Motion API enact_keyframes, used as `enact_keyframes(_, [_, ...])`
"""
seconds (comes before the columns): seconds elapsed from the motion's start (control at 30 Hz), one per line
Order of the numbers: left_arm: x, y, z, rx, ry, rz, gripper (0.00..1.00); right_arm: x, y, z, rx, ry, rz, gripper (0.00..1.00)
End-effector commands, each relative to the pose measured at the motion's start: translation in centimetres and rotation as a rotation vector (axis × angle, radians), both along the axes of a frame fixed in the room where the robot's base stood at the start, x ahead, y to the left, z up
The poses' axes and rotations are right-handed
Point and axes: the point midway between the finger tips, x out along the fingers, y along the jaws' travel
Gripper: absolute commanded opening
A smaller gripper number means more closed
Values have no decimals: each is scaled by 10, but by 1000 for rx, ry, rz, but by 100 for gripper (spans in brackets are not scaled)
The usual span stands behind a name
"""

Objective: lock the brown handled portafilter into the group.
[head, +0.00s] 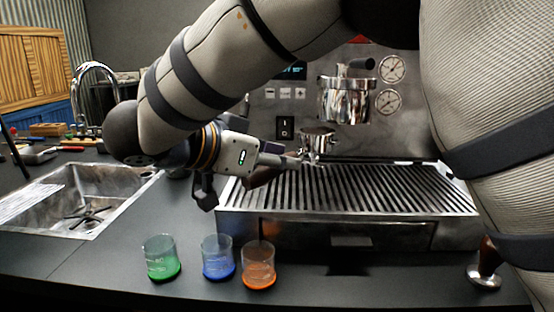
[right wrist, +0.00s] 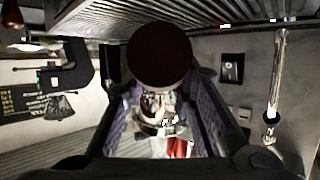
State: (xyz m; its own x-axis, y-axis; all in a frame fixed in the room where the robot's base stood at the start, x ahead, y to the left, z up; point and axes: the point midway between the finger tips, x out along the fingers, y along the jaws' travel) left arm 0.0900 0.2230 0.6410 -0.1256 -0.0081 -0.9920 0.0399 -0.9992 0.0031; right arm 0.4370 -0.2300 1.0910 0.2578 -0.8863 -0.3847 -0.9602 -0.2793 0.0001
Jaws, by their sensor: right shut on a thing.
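My right gripper (head: 285,163) reaches in from the left of the drip tray and is shut on the brown handled portafilter. The portafilter's metal basket (head: 318,138) shows beyond the fingertips, held above the drip tray. The chrome group (head: 345,100) on the machine front is above and a little right of the basket, apart from it in the picture. In the right wrist view, the round brown handle end (right wrist: 160,55) sits between the fingers and hides part of the metal head (right wrist: 156,112). My left gripper is not in view.
The slatted drip tray (head: 400,202) spans below. Green (head: 162,260), blue (head: 218,258) and orange (head: 258,266) tinted glasses stand on the front counter. A brown-handled tamper (head: 485,272) stands at right. A sink (head: 85,200) is at left. Gauges (head: 392,70) sit beside the group.

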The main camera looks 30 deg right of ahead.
Motion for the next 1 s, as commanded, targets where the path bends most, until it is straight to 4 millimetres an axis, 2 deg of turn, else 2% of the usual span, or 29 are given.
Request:
enact_keyframes(0.23, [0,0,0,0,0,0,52,3,-9,2,0,-3,-2,0])
enact_keyframes(1.0, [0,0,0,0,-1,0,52,24,-80,2,-2,-5,-1,0])
